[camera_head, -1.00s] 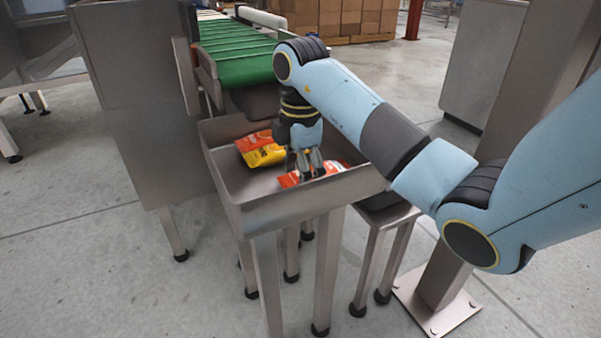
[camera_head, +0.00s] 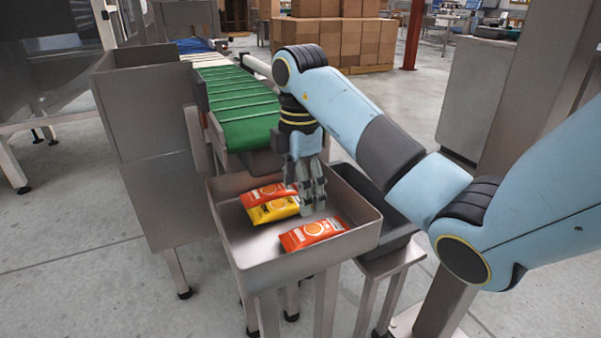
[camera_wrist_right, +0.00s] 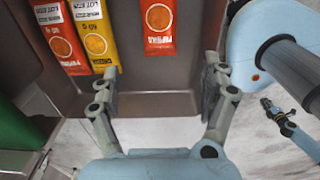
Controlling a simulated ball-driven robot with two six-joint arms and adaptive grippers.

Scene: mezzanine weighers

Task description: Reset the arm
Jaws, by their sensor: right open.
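My right gripper (camera_head: 312,196) points down over the back right part of a metal tray (camera_head: 365,243). In the right wrist view its fingers (camera_wrist_right: 161,88) are spread with nothing between them. An orange-red packet (camera_head: 312,233) lies in the tray in front of the gripper; it also shows in the wrist view (camera_wrist_right: 158,24). A yellow packet (camera_head: 272,209) and another orange-red packet (camera_head: 262,193) lie side by side to the gripper's left. They also show in the wrist view, yellow (camera_wrist_right: 95,38) and orange-red (camera_wrist_right: 60,35). My left gripper is not in view.
A green conveyor belt (camera_head: 240,103) ends behind the tray. A dark bin (camera_head: 352,183) stands just right of the tray. Cardboard boxes (camera_head: 340,40) are stacked behind.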

